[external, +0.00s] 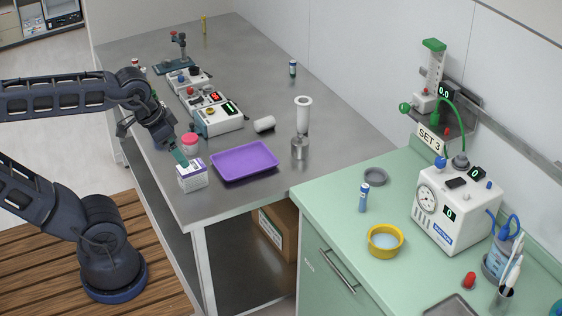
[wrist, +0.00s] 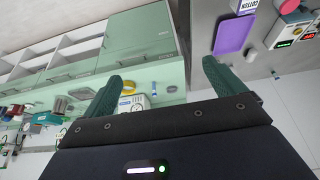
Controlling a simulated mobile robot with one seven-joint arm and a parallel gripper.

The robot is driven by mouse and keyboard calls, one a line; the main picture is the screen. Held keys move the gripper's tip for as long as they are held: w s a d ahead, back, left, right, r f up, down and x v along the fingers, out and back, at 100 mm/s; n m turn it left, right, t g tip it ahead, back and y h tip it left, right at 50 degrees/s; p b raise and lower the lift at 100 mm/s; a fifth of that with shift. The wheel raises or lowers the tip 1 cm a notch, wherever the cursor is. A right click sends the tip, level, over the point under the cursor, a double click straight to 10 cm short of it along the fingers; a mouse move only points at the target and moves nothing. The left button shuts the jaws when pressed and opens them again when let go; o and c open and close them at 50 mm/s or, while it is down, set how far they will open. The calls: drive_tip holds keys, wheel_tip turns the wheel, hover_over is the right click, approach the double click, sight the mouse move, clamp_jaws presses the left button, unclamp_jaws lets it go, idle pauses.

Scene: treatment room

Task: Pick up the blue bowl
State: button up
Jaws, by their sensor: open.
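No plainly blue bowl shows. A yellow bowl (external: 385,252) with a pale bluish-white inside sits on the green counter; it also shows small between my fingers in the wrist view (wrist: 130,86). A blue object (external: 557,308) is cut off at the lower right edge, so I cannot tell whether it is a bowl. My gripper (external: 180,158) is above the grey table, close to a white and purple box. Its green fingers are spread with nothing between them in the wrist view (wrist: 163,82). It is far from the yellow bowl.
A purple tray (external: 245,161), the cotton box (external: 192,175) and a metal cylinder (external: 299,148) stand on the grey table (external: 345,135). On the green counter, a blue-capped tube (external: 364,197), a grey dish (external: 375,176) and a white gauge machine (external: 455,210) stand near the yellow bowl.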

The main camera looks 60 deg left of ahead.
drive_tip(key=w+a+m+g+y, duration=0.25)
drive_tip(key=w+a+m, duration=0.35)
drive_tip(key=w+a, duration=1.3)
drive_tip(key=w+a+f+m, duration=0.1)
drive_tip(key=a+f, duration=0.2)
drive_tip(key=a, duration=0.3)
drive_tip(key=w+a+f+m+g+h, duration=0.1)
drive_tip(key=a+f+m, duration=0.1)
drive_tip(key=a, duration=0.5)
drive_tip(key=w+a+f+m, duration=0.1)
drive_tip(key=a+f, duration=0.2)
drive_tip(key=a, duration=0.3)
drive_tip(key=s+a+f+m+g+h, duration=0.1)
drive_tip(key=s+a+f+m, duration=0.3)
drive_tip(key=a+f, duration=0.7)
drive_tip(key=s+a+f+m+h, duration=0.1)
drive_tip(key=s+a+f, duration=0.6)
drive_tip(key=a, duration=0.8)
drive_tip(key=shift+y, duration=0.25)
drive_tip(key=f, duration=0.3)
drive_tip(key=w+f, duration=0.1)
drive_tip(key=f, duration=0.6)
drive_tip(key=shift+w+f, duration=0.2)
drive_tip(key=shift+f, duration=0.15)
drive_tip(key=c, duration=0.7)
